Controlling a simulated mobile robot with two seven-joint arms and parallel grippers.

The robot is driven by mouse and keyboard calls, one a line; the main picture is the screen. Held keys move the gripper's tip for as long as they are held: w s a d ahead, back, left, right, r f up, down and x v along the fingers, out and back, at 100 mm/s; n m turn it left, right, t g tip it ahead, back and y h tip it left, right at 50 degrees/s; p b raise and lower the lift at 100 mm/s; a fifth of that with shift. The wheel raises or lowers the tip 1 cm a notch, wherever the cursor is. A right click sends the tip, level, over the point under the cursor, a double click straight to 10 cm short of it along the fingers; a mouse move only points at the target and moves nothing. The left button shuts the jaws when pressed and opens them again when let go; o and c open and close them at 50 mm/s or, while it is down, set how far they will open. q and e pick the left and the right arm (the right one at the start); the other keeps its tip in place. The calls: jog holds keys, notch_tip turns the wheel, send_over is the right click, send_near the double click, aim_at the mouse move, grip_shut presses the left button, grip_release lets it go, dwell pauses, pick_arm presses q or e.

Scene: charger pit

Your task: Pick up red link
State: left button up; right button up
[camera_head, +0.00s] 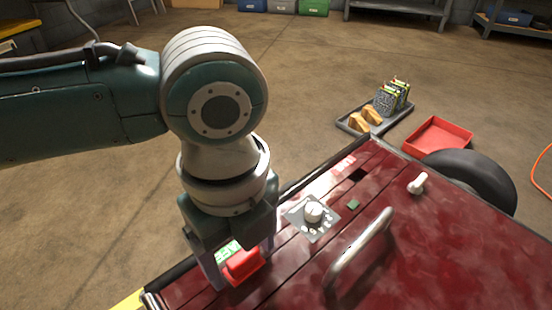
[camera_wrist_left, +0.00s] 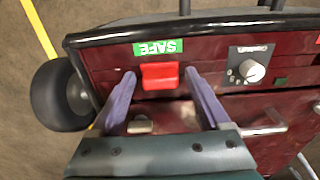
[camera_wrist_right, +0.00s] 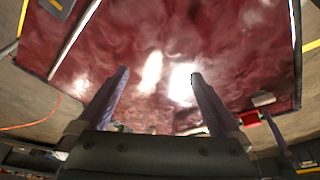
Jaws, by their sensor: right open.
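The red link (camera_head: 243,264) is a small block on the dark red panel of the cart, beside a green SAFE label (camera_head: 228,249). It also shows in the left wrist view (camera_wrist_left: 160,76). My left gripper (camera_head: 241,262) points down at it with one finger on each side. In the left wrist view its fingers (camera_wrist_left: 161,77) are spread, with a narrow gap on either side of the link. My right gripper (camera_wrist_right: 160,73) is open and empty, over the cart's shiny red surface. It is not seen in the head view.
A dial on a grey plate (camera_head: 313,214), a green square (camera_head: 353,204), a metal handle (camera_head: 362,249) and a white knob (camera_head: 418,184) stand on the panel. Beyond the cart lie a grey tray (camera_head: 392,122) with parts and a red tray (camera_head: 437,137) on the floor.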

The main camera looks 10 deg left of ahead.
pick_arm(q)
grip_shut()
dwell(0.4)
